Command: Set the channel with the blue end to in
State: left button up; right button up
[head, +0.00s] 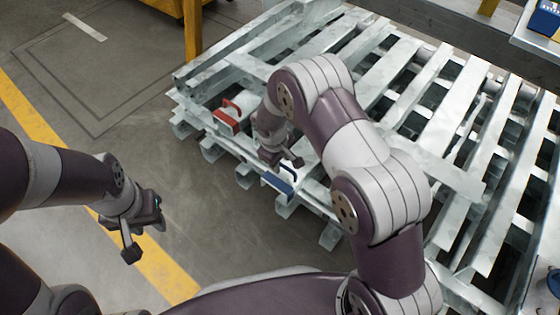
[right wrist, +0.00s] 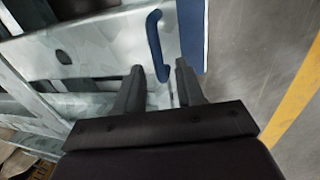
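The channel with the blue end (head: 278,184) lies at the near edge of the pale metal slatted frame (head: 375,85). Its blue end plate (right wrist: 193,35) and blue handle (right wrist: 157,45) show in the right wrist view. My right gripper (head: 284,161) is just above the blue end; in the right wrist view its two fingers (right wrist: 159,68) are apart and empty. The handle is just beyond the gap between the fingertips; I cannot tell whether they touch. My right arm hides part of the channel. My left gripper (head: 144,236) is open and empty, over the floor at left.
A channel with a red end (head: 226,121) sits farther left on the same frame edge. A yellow post (head: 192,32) stands behind the frame's left corner. A bench with a blue box (head: 543,22) is at the top right. The floor at left is clear.

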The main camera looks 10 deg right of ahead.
grip_shut()
jog(key=shift+d+r, duration=0.15)
jog(key=w+d+p, duration=0.2)
jog(key=d, duration=0.1)
jog(key=w+d+p, duration=0.1)
jog(key=w+d, duration=0.2)
jog(key=shift+w+d+p, duration=0.15)
jog(key=shift+d+p, duration=0.05)
jog(key=shift+p, duration=0.15)
jog(key=shift+w+d, duration=0.2)
